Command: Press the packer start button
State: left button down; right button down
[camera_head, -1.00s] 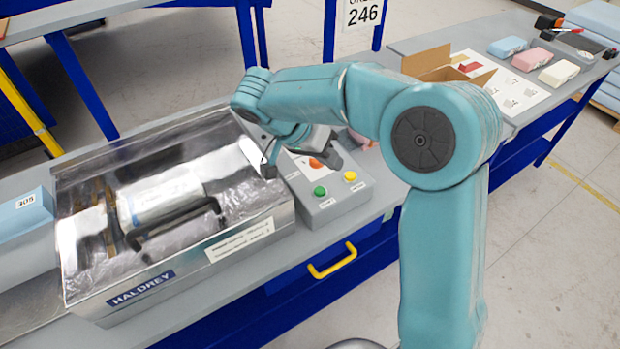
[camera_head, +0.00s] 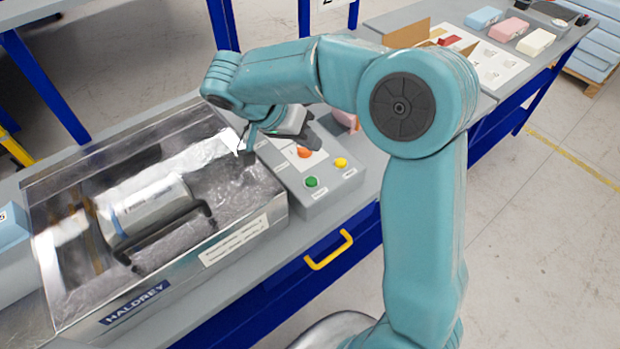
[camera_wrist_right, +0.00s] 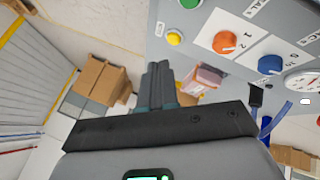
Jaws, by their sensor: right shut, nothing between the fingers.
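The packer (camera_head: 150,215) is a silver tray machine marked HALDREY, with a roll-shaped bag inside. Its grey control box (camera_head: 335,185) stands at its right end. A green button (camera_head: 312,182) and a yellow button (camera_head: 341,162) sit on the box's front part, behind them an orange knob (camera_head: 304,152). The right wrist view also shows the green button (camera_wrist_right: 190,3), yellow button (camera_wrist_right: 175,38), orange knob (camera_wrist_right: 225,42) and a blue knob (camera_wrist_right: 270,65). My right gripper (camera_wrist_right: 158,68) is shut and empty, apart from the buttons. In the head view it is over the box's back part, partly hidden. My left gripper is out of view.
A yellow drawer handle (camera_head: 329,250) is on the blue bench front. An open cardboard box (camera_head: 408,35) and several coloured blocks, such as a cream one (camera_head: 535,41), stand farther right. Pink foam (camera_head: 345,117) lies behind the control box.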

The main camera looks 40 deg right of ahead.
jog(key=f, duration=0.1)
jog(key=b, duration=0.5)
send_over(309, 180)
notch_tip(309, 180, down, 6)
jog(key=shift+f, duration=0.15)
jog(key=shift+a+f+b, duration=0.1)
jog(key=shift+f+b, duration=0.25)
jog(key=shift+b, duration=0.1)
dwell(1.1)
